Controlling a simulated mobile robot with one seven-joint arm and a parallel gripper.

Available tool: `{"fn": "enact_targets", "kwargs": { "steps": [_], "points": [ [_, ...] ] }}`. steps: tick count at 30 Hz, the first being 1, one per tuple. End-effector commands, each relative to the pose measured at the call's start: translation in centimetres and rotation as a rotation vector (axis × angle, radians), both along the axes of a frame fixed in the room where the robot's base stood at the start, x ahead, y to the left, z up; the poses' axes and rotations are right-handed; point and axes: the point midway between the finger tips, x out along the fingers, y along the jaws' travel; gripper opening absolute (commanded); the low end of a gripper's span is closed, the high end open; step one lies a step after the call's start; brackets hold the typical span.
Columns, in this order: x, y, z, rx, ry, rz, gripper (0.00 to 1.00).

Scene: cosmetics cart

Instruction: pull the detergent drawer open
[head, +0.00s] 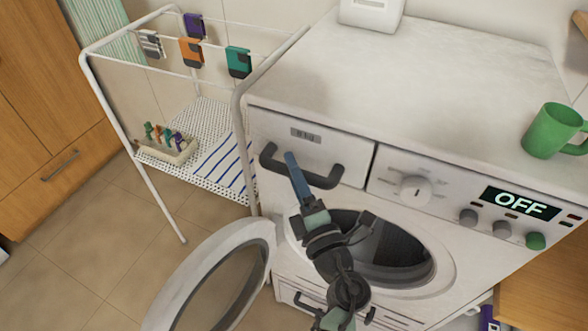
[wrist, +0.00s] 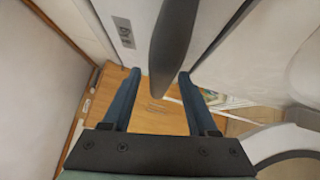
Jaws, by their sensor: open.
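The detergent drawer (head: 335,150) is at the upper left of the white washing machine's front and looks shut, its face level with the panel. Its dark bar handle (head: 325,181) stands out from the front. My gripper (head: 291,156) is at the left part of this handle, its blue fingers pointing up. In the wrist view my gripper (wrist: 158,72) is open, with one finger to each side of the dark handle (wrist: 173,42). I see a gap on both sides, wider on the left. The drawer front with its label (wrist: 123,32) is also there.
A white drying rack (head: 95,75) with clips stands close on the left. A green mug (head: 550,130) stands on the washer top (head: 430,80), which is mostly clear.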

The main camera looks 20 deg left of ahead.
Motion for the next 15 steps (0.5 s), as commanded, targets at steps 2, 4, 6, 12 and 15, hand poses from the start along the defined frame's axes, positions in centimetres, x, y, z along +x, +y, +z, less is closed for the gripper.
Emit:
{"fn": "enact_targets", "kwargs": {
  "steps": [2, 4, 6, 12, 15],
  "points": [
    [0.16, 0.16, 0.07, 0.0, -0.001, 0.0, 0.59],
    [0.19, 0.18, 0.06, -0.001, -0.001, -0.001, 0.59],
    [0.18, 0.18, 0.06, 0.0, 0.0, -0.001, 0.59],
    [0.16, 0.16, 0.05, 0.0, 0.0, -0.001, 0.4],
    [0.16, 0.14, 0.05, 0.0, 0.0, -0.001, 0.22]
  ]
}}
